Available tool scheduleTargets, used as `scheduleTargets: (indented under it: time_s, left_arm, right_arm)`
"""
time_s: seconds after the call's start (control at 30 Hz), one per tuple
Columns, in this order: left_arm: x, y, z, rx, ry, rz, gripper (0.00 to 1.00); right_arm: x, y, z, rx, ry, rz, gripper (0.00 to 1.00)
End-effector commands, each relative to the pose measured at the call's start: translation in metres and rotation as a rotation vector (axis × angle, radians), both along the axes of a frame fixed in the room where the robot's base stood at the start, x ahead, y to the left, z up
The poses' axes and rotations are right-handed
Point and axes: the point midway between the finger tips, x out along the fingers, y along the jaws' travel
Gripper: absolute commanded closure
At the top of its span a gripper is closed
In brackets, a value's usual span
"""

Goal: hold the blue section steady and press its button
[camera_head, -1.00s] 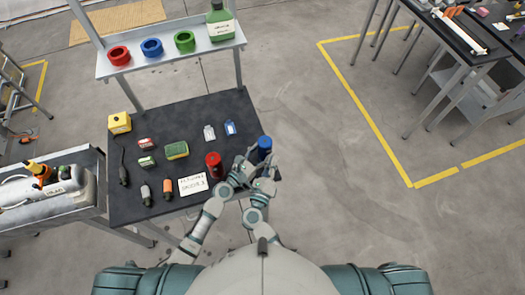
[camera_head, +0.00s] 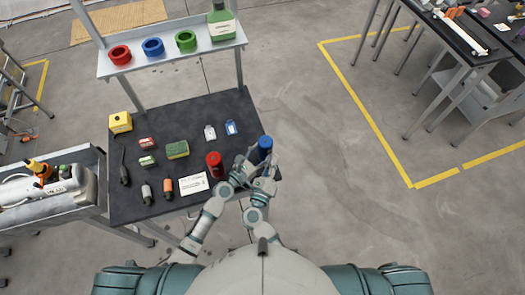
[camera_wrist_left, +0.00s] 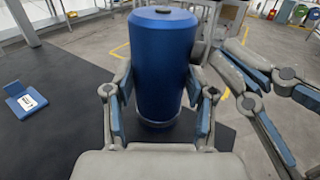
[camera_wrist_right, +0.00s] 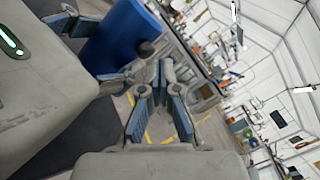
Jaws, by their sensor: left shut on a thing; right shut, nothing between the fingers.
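The blue section (camera_head: 265,147) is an upright blue cylinder at the right front corner of the dark table. My left gripper (camera_head: 246,168) is shut around its lower part; the left wrist view shows the cylinder (camera_wrist_left: 163,65) between the two fingers, with a small dark round spot (camera_wrist_left: 162,11) on its top. My right gripper (camera_head: 268,178) is shut and empty, close beside the cylinder on the near right side. In the right wrist view, the cylinder (camera_wrist_right: 110,38) is at upper left, with a dark rounded knob at its edge. I cannot tell whether this knob is the button or touches my fingers.
A red cylinder (camera_head: 214,164) stands just left of my left gripper. A white written card (camera_head: 193,184) and several small items lie further left on the table (camera_head: 185,112). A shelf (camera_head: 170,60) with coloured rings rises behind.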

Motion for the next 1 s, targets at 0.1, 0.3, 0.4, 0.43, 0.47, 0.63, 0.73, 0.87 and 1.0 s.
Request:
scheduleTargets:
  time_s: [0.1, 0.3, 0.4, 0.43, 0.47, 0.63, 0.73, 0.87, 1.0]
  left_arm:
    - [-0.0002, -0.0004, -0.0004, 0.000, 0.001, -0.001, 1.00]
    - [-0.0003, -0.0005, -0.0003, 0.000, 0.001, -0.001, 1.00]
    - [-0.0003, -0.0007, -0.0004, 0.000, 0.001, -0.001, 1.00]
    - [-0.0003, -0.0007, -0.0003, 0.000, 0.001, -0.001, 1.00]
    - [-0.0003, -0.0007, -0.0003, 0.000, 0.001, -0.001, 1.00]
    - [-0.0004, -0.0007, -0.0003, 0.000, 0.001, -0.001, 1.00]
    - [-0.0004, -0.0007, -0.0003, 0.000, 0.001, -0.001, 1.00]
    - [-0.0006, -0.0007, -0.0003, 0.000, 0.001, -0.002, 1.00]
    - [-0.0007, -0.0007, -0.0003, 0.001, 0.001, -0.002, 1.00]
  right_arm:
    - [0.0000, -0.0001, -0.0001, 0.000, 0.000, 0.000, 1.00]
    - [0.0000, -0.0001, -0.0001, 0.000, 0.000, 0.000, 1.00]
    - [0.0007, 0.0002, 0.0002, 0.000, 0.000, 0.000, 1.00]
    - [0.0013, 0.0005, 0.0003, 0.000, 0.000, 0.000, 1.00]
    - [0.0021, 0.0010, 0.0004, 0.001, 0.000, 0.000, 1.00]
    - [0.0070, 0.0029, 0.0015, 0.000, -0.001, 0.001, 1.00]
    - [0.0074, 0.0030, 0.0016, 0.000, -0.001, 0.001, 1.00]
    - [0.0073, 0.0029, 0.0019, 0.000, -0.001, 0.001, 1.00]
    - [0.0078, 0.0031, 0.0021, 0.000, -0.001, 0.000, 1.00]
